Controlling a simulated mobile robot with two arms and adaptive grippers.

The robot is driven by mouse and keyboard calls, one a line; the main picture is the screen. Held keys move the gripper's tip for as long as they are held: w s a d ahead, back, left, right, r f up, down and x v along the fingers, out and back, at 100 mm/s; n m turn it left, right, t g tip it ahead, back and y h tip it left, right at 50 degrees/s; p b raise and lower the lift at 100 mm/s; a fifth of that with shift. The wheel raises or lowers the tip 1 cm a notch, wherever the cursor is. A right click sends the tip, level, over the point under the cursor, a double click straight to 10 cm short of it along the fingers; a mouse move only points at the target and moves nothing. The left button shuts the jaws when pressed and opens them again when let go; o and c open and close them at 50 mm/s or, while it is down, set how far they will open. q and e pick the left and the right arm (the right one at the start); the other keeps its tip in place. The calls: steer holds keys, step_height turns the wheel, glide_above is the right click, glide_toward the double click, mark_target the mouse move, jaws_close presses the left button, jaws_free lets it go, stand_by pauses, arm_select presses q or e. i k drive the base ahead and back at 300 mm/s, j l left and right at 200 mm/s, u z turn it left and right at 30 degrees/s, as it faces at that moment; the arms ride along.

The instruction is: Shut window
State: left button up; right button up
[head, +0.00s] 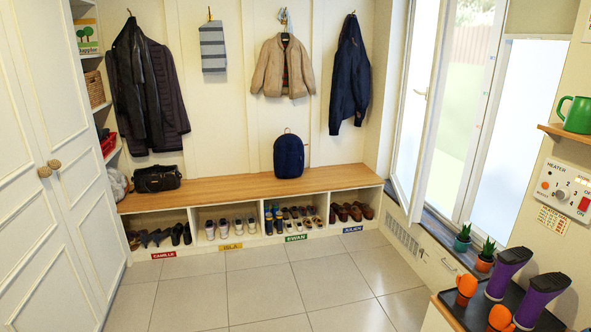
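The window stands open at the right of the head view. Its white-framed sash (413,110) is swung inward into the room, with a small handle (421,93) on its free edge. The open gap shows greenery and a fence outside. A second, frosted pane (516,125) fills the right part of the window frame. The dark sill (440,228) runs below. Neither of my grippers is in view.
Potted plants (462,240) stand on the sill. A shoe bench (230,190) lines the back wall. The tiled floor (265,290) is clear.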

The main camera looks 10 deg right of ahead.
mark_target(430, 24)
steer(key=i+l+z, duration=0.1)
steer(key=i+z, duration=0.2)
steer(key=i, duration=0.4)
steer(key=i+j+z, duration=0.1)
steer(key=i+z, duration=0.15)
steer(key=i, duration=0.4)
steer(key=i+j+z, duration=0.3)
steer(key=i, duration=0.4)
steer(key=l, duration=0.1)
